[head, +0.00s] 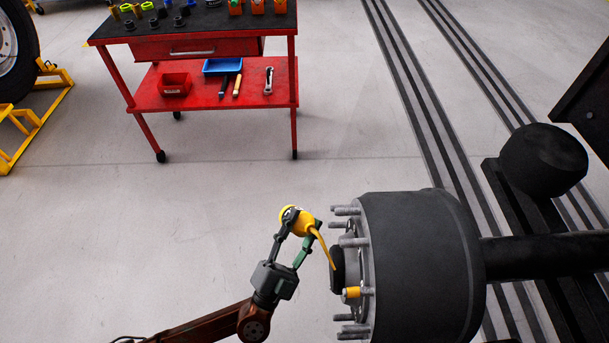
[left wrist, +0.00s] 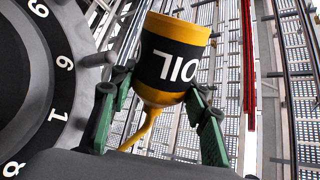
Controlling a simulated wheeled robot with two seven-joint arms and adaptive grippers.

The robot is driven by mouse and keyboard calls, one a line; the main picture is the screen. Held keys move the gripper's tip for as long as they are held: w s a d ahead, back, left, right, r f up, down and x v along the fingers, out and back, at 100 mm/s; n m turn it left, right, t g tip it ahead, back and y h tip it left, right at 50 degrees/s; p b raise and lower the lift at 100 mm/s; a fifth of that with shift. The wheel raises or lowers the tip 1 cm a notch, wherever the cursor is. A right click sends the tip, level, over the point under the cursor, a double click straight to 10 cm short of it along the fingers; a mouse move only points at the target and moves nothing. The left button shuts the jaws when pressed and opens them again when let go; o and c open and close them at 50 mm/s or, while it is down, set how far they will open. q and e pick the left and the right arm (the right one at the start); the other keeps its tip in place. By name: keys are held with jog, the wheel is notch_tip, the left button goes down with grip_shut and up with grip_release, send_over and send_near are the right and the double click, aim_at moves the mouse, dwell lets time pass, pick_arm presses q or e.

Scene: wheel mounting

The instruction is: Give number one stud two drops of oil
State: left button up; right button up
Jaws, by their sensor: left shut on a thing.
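My left gripper (head: 301,226) is shut on a yellow oil bottle (head: 295,219) with a black label, which also shows in the left wrist view (left wrist: 176,58). The bottle is tilted, and its thin yellow spout (head: 330,254) points down and right, close to the face of the wheel hub (head: 420,265). Several grey studs stick out from the hub face, and one lower stud has a yellow part (head: 352,292). In the left wrist view, a dark ring with white numbers (left wrist: 57,114) includes a 1. I cannot tell whether the spout tip touches anything. My right gripper is not in view.
A red cart (head: 213,93) stands at the back with tools and bins. A tyre (head: 15,45) and a yellow stand (head: 38,120) are at the far left. A black axle (head: 545,252) runs right from the hub. The floor between cart and hub is clear.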

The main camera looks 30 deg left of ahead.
pick_arm(q)
jog(key=w+r+t+y+p, duration=0.1)
jog(key=w+r, duration=0.2)
jog(key=r, duration=0.2)
jog(key=w+r+t+p, duration=0.1)
jog(key=w+r, duration=0.2)
jog(key=r, duration=0.3)
jog(key=shift+n, duration=0.4)
jog(key=f, duration=0.2)
jog(key=f+b, duration=0.1)
jog(key=f, duration=0.1)
jog(key=shift+a+f, duration=0.1)
jog(key=shift+a, duration=0.15)
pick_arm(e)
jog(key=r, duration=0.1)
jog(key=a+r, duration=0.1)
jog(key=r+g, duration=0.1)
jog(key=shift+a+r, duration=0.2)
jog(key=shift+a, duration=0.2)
pick_arm(q)
notch_tip(320, 180, down, 3)
jog(key=b, duration=0.3)
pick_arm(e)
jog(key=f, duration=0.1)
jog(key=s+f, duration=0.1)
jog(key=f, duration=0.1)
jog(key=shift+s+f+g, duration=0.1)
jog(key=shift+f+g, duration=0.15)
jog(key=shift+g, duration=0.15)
